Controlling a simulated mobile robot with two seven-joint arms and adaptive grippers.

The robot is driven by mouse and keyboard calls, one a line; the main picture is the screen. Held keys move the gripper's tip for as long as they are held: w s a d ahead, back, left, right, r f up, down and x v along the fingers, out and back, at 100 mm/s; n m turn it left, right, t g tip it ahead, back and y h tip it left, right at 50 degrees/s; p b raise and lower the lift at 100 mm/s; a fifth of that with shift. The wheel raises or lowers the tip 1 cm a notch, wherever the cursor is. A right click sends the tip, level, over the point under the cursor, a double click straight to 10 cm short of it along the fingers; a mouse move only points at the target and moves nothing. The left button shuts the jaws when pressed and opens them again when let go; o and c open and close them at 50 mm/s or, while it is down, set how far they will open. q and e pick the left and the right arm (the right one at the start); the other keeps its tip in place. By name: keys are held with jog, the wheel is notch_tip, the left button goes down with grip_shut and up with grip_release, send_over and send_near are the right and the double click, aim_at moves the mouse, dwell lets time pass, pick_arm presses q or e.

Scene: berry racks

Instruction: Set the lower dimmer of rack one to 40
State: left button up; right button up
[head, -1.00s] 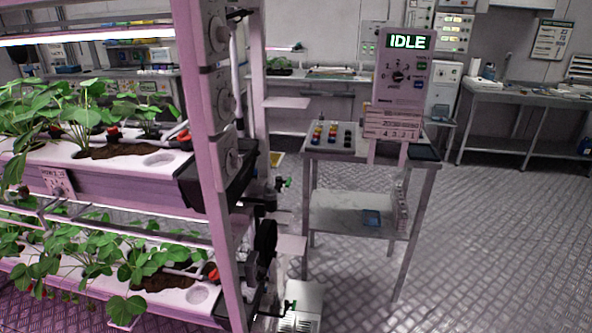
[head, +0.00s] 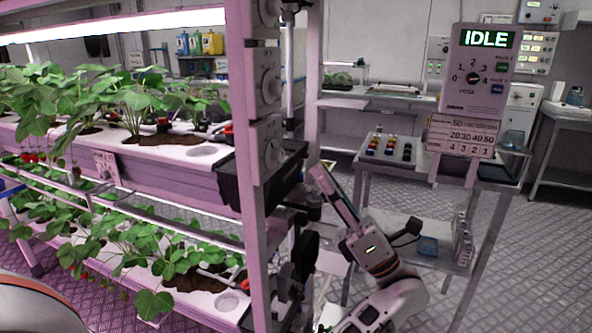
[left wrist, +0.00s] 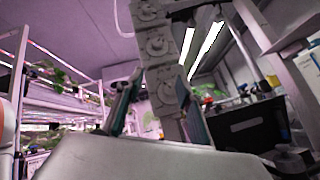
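Rack one's post (head: 249,200) carries a column of grey dimmer boxes with round knobs. The lower dimmer (head: 270,150) is at the bottom, below the middle dimmer (head: 268,85) and the upper dimmer (head: 267,14). Its setting is too small to read. My left gripper (head: 366,198) is right of and below the lower dimmer, apart from it, with fingers spread and empty. In the left wrist view, the open gripper (left wrist: 157,108) has the lower dimmer (left wrist: 165,90) ahead between its fingers. My right gripper is not in view.
A sign post with an IDLE display (head: 486,39) and a dial stands on the right by a metal table (head: 372,160). A black bin (head: 290,172) juts out beside the rack post. Strawberry plants (head: 140,100) fill the rack troughs. Patterned floor is clear at right.

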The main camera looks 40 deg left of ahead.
aim_at(282, 157)
pick_arm(q)
jog(key=a+n+g+h, duration=0.1)
jog(key=a+n, duration=0.1)
jog(key=a+n+g+h, duration=0.1)
jog(key=a+n+h, duration=0.1)
jog(key=a, duration=0.1)
jog(key=a+r+n+g+h, duration=0.1)
jog(key=a+n+h, duration=0.1)
jog(key=shift+w+a+n+g, duration=0.25)
jog(key=shift+a+n+g, duration=0.05)
jog(key=shift+a+n, duration=0.1)
jog(key=shift+a+r, duration=0.1)
jog(key=shift+a, duration=0.4)
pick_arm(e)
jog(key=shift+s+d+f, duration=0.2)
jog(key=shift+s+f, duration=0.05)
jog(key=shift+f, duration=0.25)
